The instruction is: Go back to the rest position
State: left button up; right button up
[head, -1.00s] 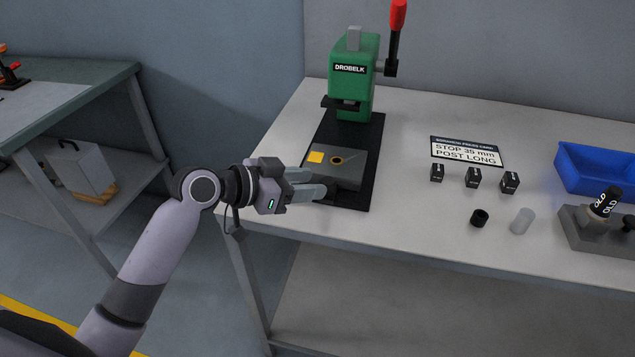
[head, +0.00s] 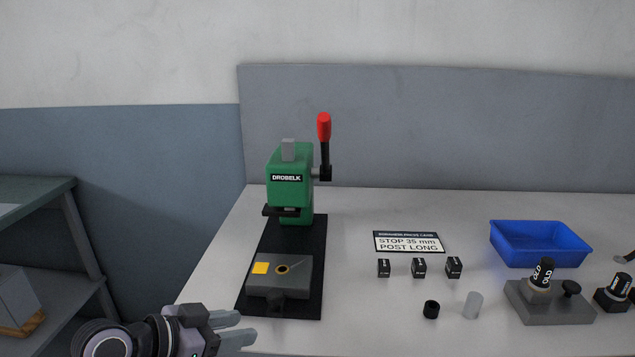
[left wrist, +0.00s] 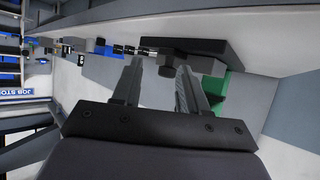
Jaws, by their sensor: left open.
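My left gripper (head: 237,329) is low at the front left of the bench, in front of and left of the green press (head: 290,178). Its two fingers are apart with nothing between them in the head view. In the left wrist view the two fingers (left wrist: 158,80) are also spread and empty. The press stands on a black base plate (head: 312,262) with a grey block (head: 300,272) on it, apart from my fingers. The block carries a yellow square and a dark ring. My right gripper is not in view.
On the bench (head: 350,315) are a label card (head: 408,242), several small black blocks (head: 419,268), a black cap (head: 431,309), a clear cylinder (head: 472,305), a blue bin (head: 540,243) and a grey holder (head: 550,308) with a part marked OLD. A shelf (head: 60,285) stands at left.

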pick_arm(q)
jog(key=s+a+f+n+g+y, duration=0.2)
jog(key=s+f+y, duration=0.15)
jog(key=s, duration=0.45)
jog(key=s+a+f+n+g+y, duration=0.1)
jog(key=s+a+f+n+y, duration=0.1)
jog(key=s+f, duration=0.45)
jog(key=s+a+f+n+g+y, duration=0.2)
jog(key=s+f+y, duration=0.1)
jog(key=s, duration=0.7)
jog(key=w+d+f+t+h, duration=0.2)
jog(key=w+f+t, duration=0.4)
jog(key=f, duration=0.2)
jog(key=shift+d+f, duration=0.2)
jog(key=shift+f, duration=0.1)
